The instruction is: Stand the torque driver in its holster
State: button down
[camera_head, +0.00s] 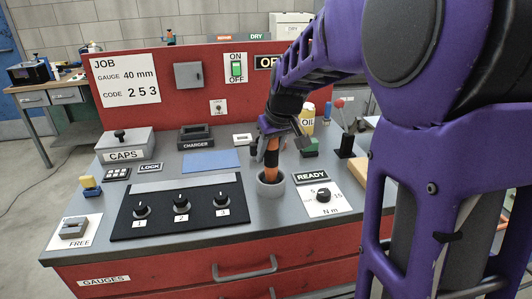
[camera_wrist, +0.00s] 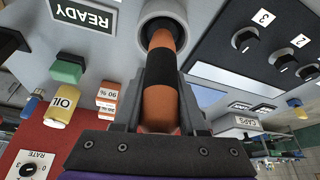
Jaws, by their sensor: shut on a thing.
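The torque driver (camera_head: 271,172) is orange with a black band. My gripper (camera_head: 270,146) is shut on it from above, and the driver stands close to upright. The holster (camera_head: 270,191) is a grey round cup on the bench top, directly under the driver. The driver's lower end is at the cup's mouth and seems to enter it; how deep is hidden. In the wrist view the driver (camera_wrist: 160,106) lies between the fingers of my gripper (camera_wrist: 160,72), pointing into the ring of the holster (camera_wrist: 145,24).
A READY label (camera_head: 311,176) and a dial plate (camera_head: 322,203) sit right of the holster. A black panel with knobs (camera_head: 180,210) lies to its left. A charger (camera_head: 195,141), a blue mat (camera_head: 211,160) and a yellow oil container (camera_head: 307,124) stand behind.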

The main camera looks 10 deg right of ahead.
jog(key=shift+f, duration=0.2)
jog(key=shift+f, duration=0.1)
jog(key=shift+f, duration=0.15)
jog(key=shift+c, duration=2.3)
grip_release()
jog(key=p+v, duration=0.6)
jog(key=v, duration=0.6)
jog(key=shift+r, duration=0.2)
jog(key=shift+w, duration=0.1)
